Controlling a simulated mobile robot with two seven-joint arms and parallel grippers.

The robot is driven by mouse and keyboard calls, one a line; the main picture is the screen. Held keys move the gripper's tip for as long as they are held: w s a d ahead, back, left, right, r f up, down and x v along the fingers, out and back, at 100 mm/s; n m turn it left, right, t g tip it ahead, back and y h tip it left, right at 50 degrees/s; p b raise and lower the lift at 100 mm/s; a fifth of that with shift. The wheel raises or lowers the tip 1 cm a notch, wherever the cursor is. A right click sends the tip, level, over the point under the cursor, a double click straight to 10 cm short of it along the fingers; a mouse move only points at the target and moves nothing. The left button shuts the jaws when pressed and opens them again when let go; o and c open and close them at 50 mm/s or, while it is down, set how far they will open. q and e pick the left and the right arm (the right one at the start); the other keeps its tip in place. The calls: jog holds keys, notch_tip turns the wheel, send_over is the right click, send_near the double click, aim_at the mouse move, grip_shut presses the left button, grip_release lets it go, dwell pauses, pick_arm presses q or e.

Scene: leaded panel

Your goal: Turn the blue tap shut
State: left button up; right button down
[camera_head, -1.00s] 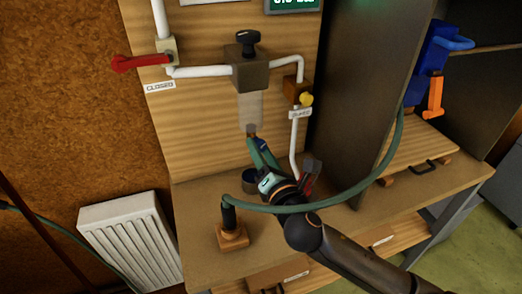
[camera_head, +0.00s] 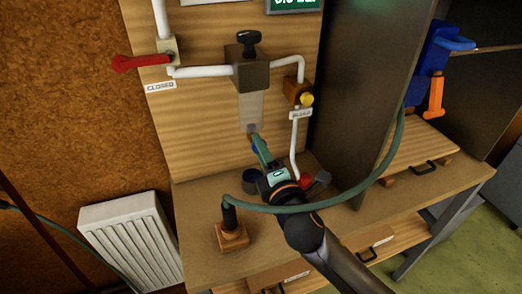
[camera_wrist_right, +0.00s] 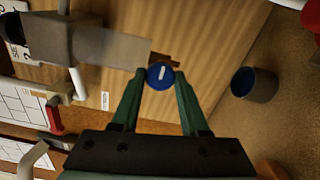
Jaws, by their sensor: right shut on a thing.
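The blue tap (camera_wrist_right: 160,75) is a round blue knob with a white bar mark, low on the wooden panel. In the right wrist view it sits between the fingertips of my right gripper (camera_wrist_right: 157,80), which is shut on it. The white bar stands close to upright in that view, with a slight tilt. In the head view my right gripper (camera_head: 258,145) reaches the panel below the clear tube, and its green fingers mostly hide the tap, with only a trace of blue (camera_head: 254,149) showing. My left gripper is not in view.
A red lever (camera_head: 140,63) sits above a "CLOSED" label. A black-knobbed block (camera_head: 250,74) and a yellow-knobbed valve (camera_head: 306,98) are on the panel. A dark cup (camera_wrist_right: 254,84) stands on the bench. A green hose (camera_head: 365,190) loops across my right arm.

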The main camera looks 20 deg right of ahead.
dwell(0.5)
jog(key=shift+c, duration=2.2)
grip_release()
